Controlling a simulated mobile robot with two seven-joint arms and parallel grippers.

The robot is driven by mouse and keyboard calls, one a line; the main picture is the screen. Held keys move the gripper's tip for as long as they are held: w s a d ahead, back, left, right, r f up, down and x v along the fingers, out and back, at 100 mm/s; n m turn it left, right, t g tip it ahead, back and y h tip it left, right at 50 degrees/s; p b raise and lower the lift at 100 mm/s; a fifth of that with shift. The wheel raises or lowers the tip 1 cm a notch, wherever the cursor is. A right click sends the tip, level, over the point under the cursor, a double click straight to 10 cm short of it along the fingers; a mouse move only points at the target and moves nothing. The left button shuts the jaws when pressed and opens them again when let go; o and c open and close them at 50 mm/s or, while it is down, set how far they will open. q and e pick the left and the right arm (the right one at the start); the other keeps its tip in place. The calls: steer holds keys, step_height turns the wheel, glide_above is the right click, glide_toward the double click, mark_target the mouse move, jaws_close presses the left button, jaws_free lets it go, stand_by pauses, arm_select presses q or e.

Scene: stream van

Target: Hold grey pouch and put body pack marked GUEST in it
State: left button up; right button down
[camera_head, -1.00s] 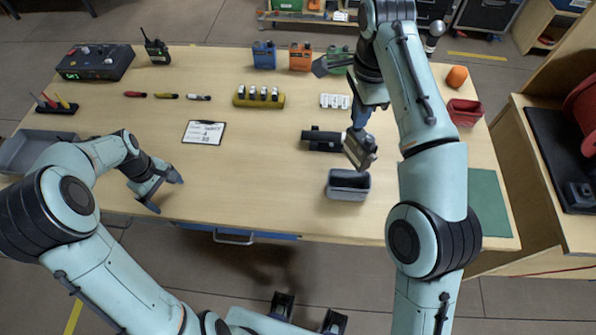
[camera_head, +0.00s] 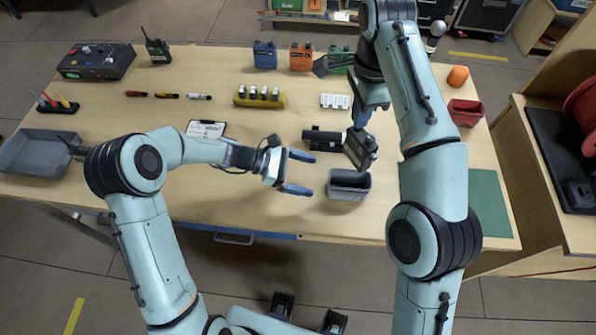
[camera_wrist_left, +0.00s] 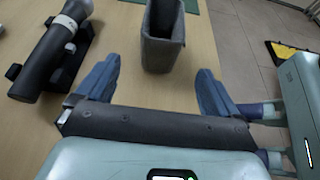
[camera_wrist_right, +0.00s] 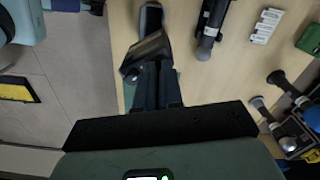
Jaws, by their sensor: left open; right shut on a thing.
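The grey pouch (camera_head: 348,186) stands upright and open-topped near the table's front edge. It also shows ahead of the fingers in the left wrist view (camera_wrist_left: 162,52). My left gripper (camera_head: 311,174) is open just left of the pouch, its fingers pointing at it and apart from it. My right gripper (camera_head: 358,124) is shut on a dark grey body pack (camera_head: 361,149), held tilted above the table just behind the pouch. The pack also shows at the fingertips in the right wrist view (camera_wrist_right: 148,52). I cannot read any GUEST marking on it.
A black microphone (camera_head: 322,139) on a stand lies behind the pouch. A red bin (camera_head: 466,112), an orange ball-like object (camera_head: 457,77) and a green mat (camera_head: 489,204) are at right. A label card (camera_head: 205,129) is partly behind my left arm. Blue (camera_head: 264,55) and orange (camera_head: 301,57) packs stand at the back.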

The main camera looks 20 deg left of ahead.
mark_target(339, 185)
arm_select(q)
steer(key=x, duration=1)
steer(key=shift+d+f, duration=0.2)
steer(key=shift+d, duration=0.05)
steer(key=c, duration=1)
steer(key=shift+c, duration=0.2)
arm_select(e)
steer(key=shift+s+a+f+n, duration=0.1)
steer(key=shift+f+n, duration=0.45)
steer(key=shift+n, duration=0.55)
steer(key=f+n, duration=0.1)
steer(key=n, duration=0.1)
steer(key=s+f+n, duration=0.1)
steer(key=n, duration=0.1)
steer(key=f+n, duration=0.1)
steer(key=n, duration=0.2)
steer(key=shift+s+a+f, duration=0.25)
steer(key=shift+f, duration=0.15)
steer(key=shift+s+f+n, duration=0.3)
steer(key=shift+f+n, duration=0.35)
steer(key=shift+n, duration=0.25)
step_height(339, 185, down, 10)
